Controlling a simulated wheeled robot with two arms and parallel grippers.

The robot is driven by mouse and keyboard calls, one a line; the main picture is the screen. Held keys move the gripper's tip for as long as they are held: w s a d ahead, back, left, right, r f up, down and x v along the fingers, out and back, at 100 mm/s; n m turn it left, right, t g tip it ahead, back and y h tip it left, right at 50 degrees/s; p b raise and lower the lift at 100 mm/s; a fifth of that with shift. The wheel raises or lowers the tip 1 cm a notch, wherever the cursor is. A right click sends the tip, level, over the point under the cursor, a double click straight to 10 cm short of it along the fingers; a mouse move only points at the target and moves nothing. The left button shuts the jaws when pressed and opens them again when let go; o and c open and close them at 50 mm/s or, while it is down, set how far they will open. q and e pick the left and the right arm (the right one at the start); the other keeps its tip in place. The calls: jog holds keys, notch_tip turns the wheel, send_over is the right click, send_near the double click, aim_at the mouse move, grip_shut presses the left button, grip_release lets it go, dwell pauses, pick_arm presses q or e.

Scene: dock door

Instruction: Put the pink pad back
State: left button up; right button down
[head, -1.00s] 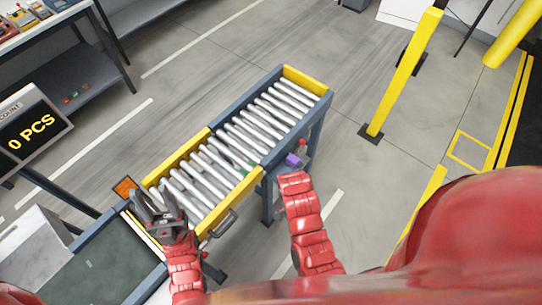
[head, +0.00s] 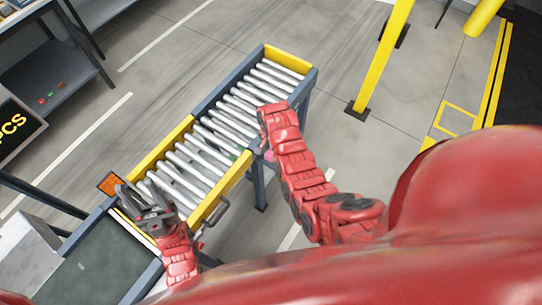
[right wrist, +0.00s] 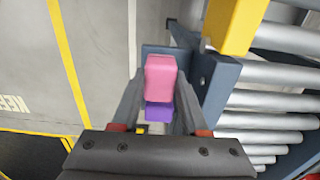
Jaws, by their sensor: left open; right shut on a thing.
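A pink pad (right wrist: 160,78) is between the fingers of my right gripper (right wrist: 160,88) in the right wrist view, and the gripper is shut on it. A purple block (right wrist: 159,112) shows directly below the pad in that picture; I cannot tell whether the two are joined. In the head view only a small pink spot (head: 268,155) shows beside the roller conveyor, and my right forearm hides most of that gripper. My left gripper (head: 148,204) is open and empty over the near end of the conveyor.
The roller conveyor (head: 188,160) has yellow and blue-grey side rails. A yellow post (head: 381,60) stands at upper right. A dark belt (head: 95,265) lies at lower left. Floor beyond the conveyor is clear.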

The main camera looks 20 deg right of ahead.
jog(key=shift+w+d, duration=0.1)
jog(key=shift+w, duration=0.4)
notch_tip(320, 180, down, 3)
jog(key=shift+s+f+b, duration=0.1)
jog(key=shift+s+b, duration=0.05)
jog(key=shift+b, duration=0.65)
jog(key=shift+f, duration=0.2)
jog(key=shift+c, duration=2.1)
grip_release()
jog(key=shift+r, duration=0.1)
